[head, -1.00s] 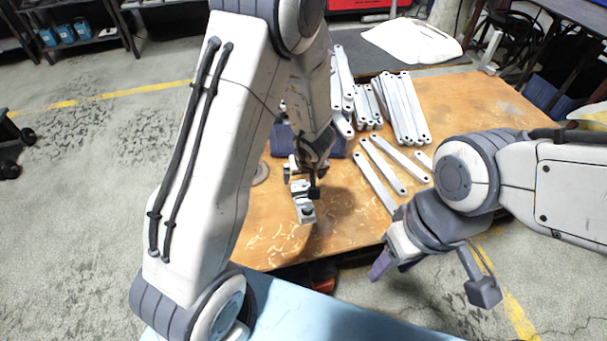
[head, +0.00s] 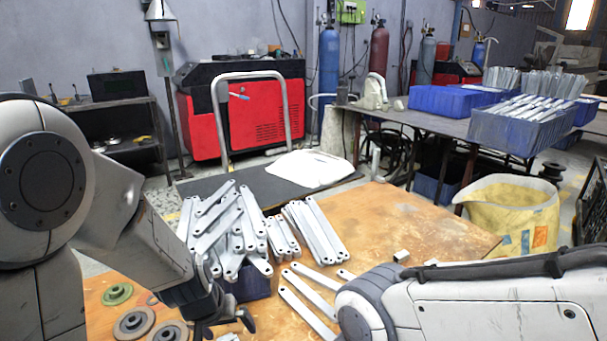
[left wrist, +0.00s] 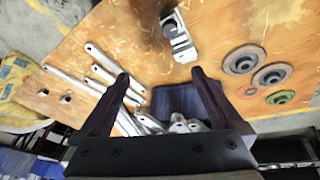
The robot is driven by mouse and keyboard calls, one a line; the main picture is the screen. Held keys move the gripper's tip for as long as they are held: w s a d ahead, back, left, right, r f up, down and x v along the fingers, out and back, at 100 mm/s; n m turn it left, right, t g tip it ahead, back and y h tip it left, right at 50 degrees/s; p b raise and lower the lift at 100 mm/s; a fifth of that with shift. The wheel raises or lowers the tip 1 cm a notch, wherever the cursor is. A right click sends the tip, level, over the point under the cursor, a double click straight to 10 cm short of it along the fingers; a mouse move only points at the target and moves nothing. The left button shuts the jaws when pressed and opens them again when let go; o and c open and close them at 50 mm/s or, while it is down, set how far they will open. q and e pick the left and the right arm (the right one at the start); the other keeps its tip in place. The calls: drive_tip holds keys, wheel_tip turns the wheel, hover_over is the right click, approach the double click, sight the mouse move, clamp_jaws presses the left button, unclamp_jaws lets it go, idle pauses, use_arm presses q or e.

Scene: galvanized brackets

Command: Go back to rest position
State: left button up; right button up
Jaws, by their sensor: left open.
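My left gripper (head: 230,325) is at the lower left of the head view, over the table's near part and in front of the bracket bin. In the left wrist view its two dark fingers (left wrist: 160,88) stand wide apart with nothing between them. The blue bin (left wrist: 177,100) with brackets is beyond the fingers. My right arm's links cross the lower right of the head view, but its gripper is out of the frame. A pile of galvanized brackets (head: 225,225) fills the bin, and stacked brackets (head: 315,230) lie to its right.
The wooden table (head: 400,225) has free room at its right. Loose brackets (head: 310,288) lie near my right arm. Several discs (head: 134,322) and a metal block (left wrist: 180,38) are near my left gripper. A yellow sack (head: 510,215) and blue crates (head: 520,130) are farther right.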

use_arm(q)
drive_tip(key=s+a+r+m, duration=0.1)
drive_tip(key=s+a+r, duration=0.15)
drive_tip(key=s, duration=0.25)
drive_tip(key=s+d+r+m+g, duration=0.2)
drive_tip(key=s+d+r+m, duration=0.15)
drive_tip(key=s+d, duration=0.35)
drive_tip(key=s+d+r+m+g, duration=0.2)
drive_tip(key=s+d+r+m, duration=0.1)
drive_tip(key=s+d+m, duration=0.4)
wheel_tip(320, 180, up, 24)
drive_tip(key=n+p, duration=0.2)
drive_tip(key=p, duration=2.3)
drive_tip(key=shift+s+a+r+n, duration=0.25)
drive_tip(key=shift+a+n, duration=0.1)
drive_tip(key=shift+a, duration=0.1)
